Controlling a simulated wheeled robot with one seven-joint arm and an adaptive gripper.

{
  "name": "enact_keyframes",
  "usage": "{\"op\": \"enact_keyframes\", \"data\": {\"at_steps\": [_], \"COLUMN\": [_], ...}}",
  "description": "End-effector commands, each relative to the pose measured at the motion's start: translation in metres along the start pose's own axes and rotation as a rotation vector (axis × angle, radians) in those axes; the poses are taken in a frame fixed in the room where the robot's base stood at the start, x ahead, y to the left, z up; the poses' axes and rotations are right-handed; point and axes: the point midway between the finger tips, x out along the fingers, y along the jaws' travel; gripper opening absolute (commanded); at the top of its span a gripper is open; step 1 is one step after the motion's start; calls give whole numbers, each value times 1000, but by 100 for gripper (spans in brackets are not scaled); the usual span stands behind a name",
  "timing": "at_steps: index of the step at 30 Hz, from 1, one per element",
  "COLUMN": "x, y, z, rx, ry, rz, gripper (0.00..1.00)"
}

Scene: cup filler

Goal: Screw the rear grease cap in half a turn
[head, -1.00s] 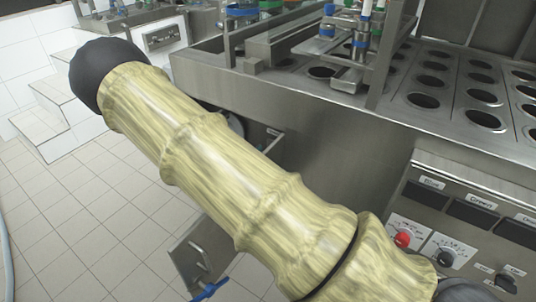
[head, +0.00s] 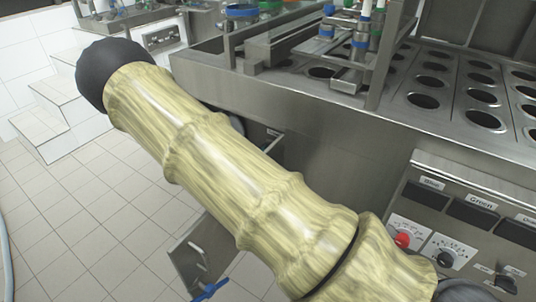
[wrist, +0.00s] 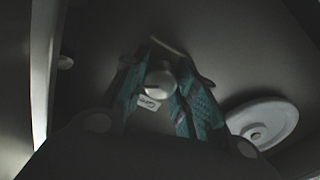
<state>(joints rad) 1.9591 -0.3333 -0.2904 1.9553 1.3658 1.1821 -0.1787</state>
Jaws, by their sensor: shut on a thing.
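In the dim wrist view, a small round grey cap (wrist: 158,84) sits between the two teal-padded fingers of my gripper (wrist: 166,64). I take it for the rear grease cap. The fingers are shut on it, one on each side. A small pale label (wrist: 148,103) with dark lettering, too small to read, shows just below the cap. In the head view my arm crosses the picture and my gripper is hidden, as is the cap.
A pale round wheel or disc (wrist: 262,122) lies close to the right of my gripper in the wrist view. In the head view the steel cup filler (head: 330,120) stands behind my arm, with a control panel (head: 450,225) at right. Tiled floor is open at left.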

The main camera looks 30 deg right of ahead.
Motion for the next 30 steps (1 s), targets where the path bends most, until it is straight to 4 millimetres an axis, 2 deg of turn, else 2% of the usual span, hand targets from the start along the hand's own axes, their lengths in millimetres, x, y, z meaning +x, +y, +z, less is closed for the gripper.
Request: {"op": "enact_keyframes", "data": {"at_steps": [11, 30], "x": [0, 0], "y": [0, 0], "z": [1, 2], "rx": [169, 768], "ry": [-2, -2], "rz": [0, 2], "gripper": [4, 4]}}
